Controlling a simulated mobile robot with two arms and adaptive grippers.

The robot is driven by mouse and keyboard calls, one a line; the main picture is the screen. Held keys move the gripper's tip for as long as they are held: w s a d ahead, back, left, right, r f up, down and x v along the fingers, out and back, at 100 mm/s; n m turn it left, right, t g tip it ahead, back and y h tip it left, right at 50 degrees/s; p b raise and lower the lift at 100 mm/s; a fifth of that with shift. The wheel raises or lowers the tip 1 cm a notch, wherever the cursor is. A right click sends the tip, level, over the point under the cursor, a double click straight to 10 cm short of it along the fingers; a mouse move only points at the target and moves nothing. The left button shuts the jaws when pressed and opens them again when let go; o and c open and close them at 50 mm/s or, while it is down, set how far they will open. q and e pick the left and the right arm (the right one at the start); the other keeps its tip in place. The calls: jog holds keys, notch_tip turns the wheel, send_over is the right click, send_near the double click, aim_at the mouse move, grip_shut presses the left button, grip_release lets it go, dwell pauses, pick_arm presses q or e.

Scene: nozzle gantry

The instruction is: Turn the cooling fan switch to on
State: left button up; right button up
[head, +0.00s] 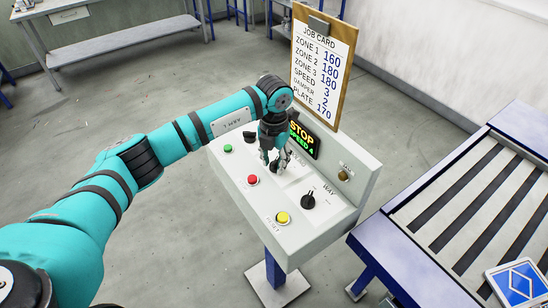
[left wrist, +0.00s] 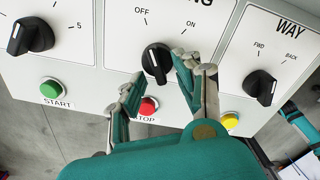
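The cooling fan switch (left wrist: 157,62) is a black knob under a partly cut-off label ending in "NG", with OFF and ON marks above it. Its pointer seems to aim up, nearer OFF, but a finger sits close and I cannot be sure. My left gripper (left wrist: 160,72) is open over the panel, one finger to the lower left of the knob and one to its right; I cannot tell whether either touches it. In the head view my left gripper (head: 276,162) hides the switch on the white control panel (head: 235,177).
The WAY knob (left wrist: 261,87) is to the right and a speed knob (left wrist: 32,36) to the left. Green (left wrist: 52,89), red (left wrist: 149,106) and yellow (left wrist: 230,121) buttons line the panel's near edge.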

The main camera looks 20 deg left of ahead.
pick_arm(q)
jog(key=shift+f, duration=0.1)
grip_shut()
dwell(0.3)
